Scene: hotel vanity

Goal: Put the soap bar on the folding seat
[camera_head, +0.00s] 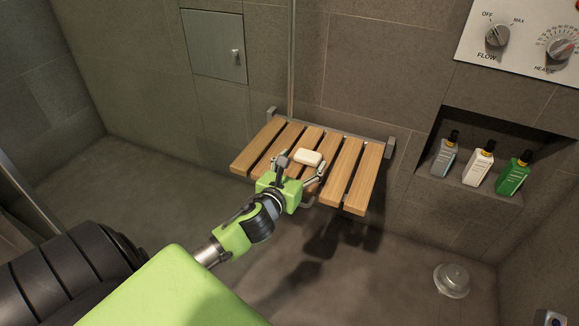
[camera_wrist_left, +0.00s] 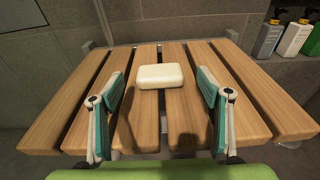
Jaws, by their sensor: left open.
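The soap bar (camera_head: 308,157) is a small cream block lying flat on the wooden slats of the folding seat (camera_head: 366,178). In the left wrist view the soap bar (camera_wrist_left: 161,76) rests across the middle slats, beyond and between my fingertips, touching neither finger. The folding seat (camera_wrist_left: 62,98) is lowered and level against the wall. My left gripper (camera_head: 300,168) is open and empty over the front part of the seat, with one finger on either side. It also shows in the left wrist view (camera_wrist_left: 160,92). My right gripper is not in view.
A wall niche (camera_head: 466,184) at the right holds a grey bottle (camera_head: 445,157), a white bottle (camera_head: 479,164) and a green bottle (camera_head: 513,175). A control panel (camera_head: 521,37) is above it. A round drain fitting (camera_head: 452,280) is on the floor. Floor left of the seat is clear.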

